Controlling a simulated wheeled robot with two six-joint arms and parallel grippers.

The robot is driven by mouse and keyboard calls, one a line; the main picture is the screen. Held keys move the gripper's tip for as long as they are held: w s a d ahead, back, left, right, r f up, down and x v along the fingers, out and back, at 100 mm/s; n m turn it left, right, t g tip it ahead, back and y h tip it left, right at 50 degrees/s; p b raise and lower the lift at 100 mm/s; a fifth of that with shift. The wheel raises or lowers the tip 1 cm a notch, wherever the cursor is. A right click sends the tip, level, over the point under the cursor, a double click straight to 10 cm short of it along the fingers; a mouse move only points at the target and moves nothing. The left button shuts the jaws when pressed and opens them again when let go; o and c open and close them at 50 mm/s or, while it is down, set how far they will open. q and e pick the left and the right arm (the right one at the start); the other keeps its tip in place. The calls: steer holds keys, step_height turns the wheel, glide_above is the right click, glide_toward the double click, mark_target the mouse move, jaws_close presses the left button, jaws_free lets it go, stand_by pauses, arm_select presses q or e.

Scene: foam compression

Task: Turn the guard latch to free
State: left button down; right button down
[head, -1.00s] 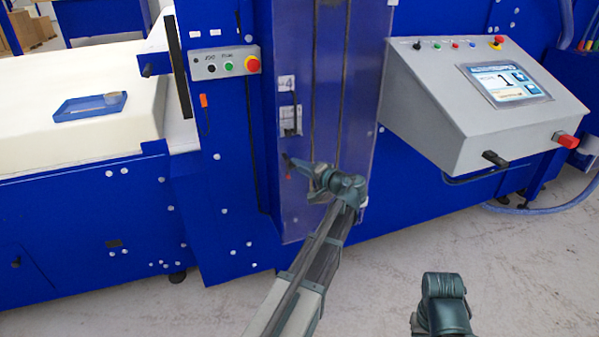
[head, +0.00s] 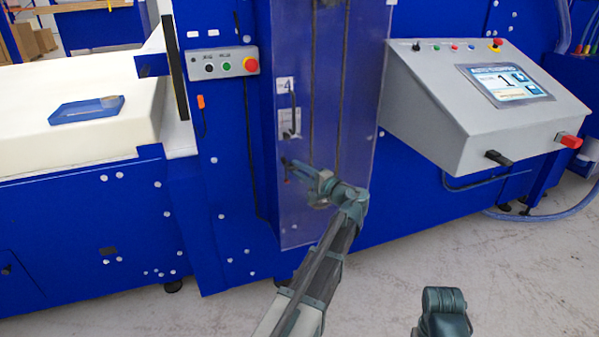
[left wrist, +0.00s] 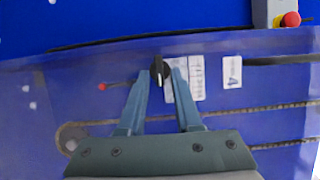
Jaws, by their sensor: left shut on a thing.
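The guard latch (left wrist: 159,72) is a small black knob with a white mark, on the clear guard panel (head: 312,220) of the blue machine. In the left wrist view the two fingers of my left gripper (left wrist: 160,76) sit on either side of the knob, shut on it. A small red spot (left wrist: 102,87) lies beside the knob. Only a link of my right arm shows at the lower right, without its gripper.
A grey console (head: 480,110) with a screen juts out to the right of the guard. A button box (head: 222,63) with a red stop button is at the upper left. A blue tray (head: 87,109) lies on the white foam block (head: 60,145). Grey floor is free in front.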

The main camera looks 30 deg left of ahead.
arm_select(q)
steer(key=c, duration=0.9)
jaws_free()
steer(key=v, duration=1.4)
steer(key=shift+a, duration=0.1)
steer(key=s+d+g+h+p, duration=0.2)
steer(key=s+d+h+p, duration=0.3)
steer(key=s+d+p, duration=0.2)
steer(key=s+d+r+g+h+p, duration=0.1)
steer(key=s+d+g+h+p, duration=0.1)
steer(key=s+d+h+p, duration=0.3)
steer(key=s+d+r+g+h+p, duration=0.1)
steer(key=s+d+h+p, duration=0.5)
steer(key=s+d+p, duration=0.5)
steer(key=shift+s+r+g+p, duration=0.1)
steer(key=shift+s+g+p, duration=0.3)
steer(key=shift+s+p, duration=0.15)
